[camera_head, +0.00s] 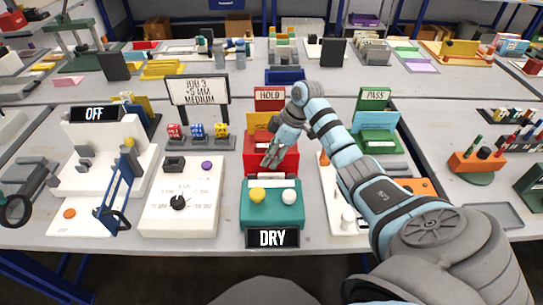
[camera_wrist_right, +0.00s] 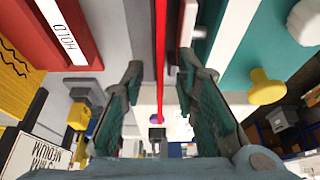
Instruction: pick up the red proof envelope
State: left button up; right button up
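A thin red upright piece, which looks like the red proof envelope (camera_wrist_right: 160,45), shows edge-on in the right wrist view, between my fingers. In the head view a red face (camera_head: 287,162) stands just behind the teal DRY box (camera_head: 262,216); I cannot tell there where envelope and red holder divide. My right gripper (camera_head: 270,160) comes down over this red area from above. In the wrist view its fingers (camera_wrist_right: 160,95) are apart, one on each side of the red edge, with gaps showing. The envelope's lower part is hidden. My left gripper is not in view.
The HOLD sign (camera_head: 270,94) stands behind the red area and the PASS sign (camera_head: 374,94) to its right. A white dial box (camera_head: 158,210) stands left of the DRY box. Yellow (camera_head: 257,195) and white (camera_head: 289,196) knobs rise from the DRY box.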

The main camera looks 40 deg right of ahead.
jog(key=shift+f, duration=0.1)
dwell(0.3)
grip_shut()
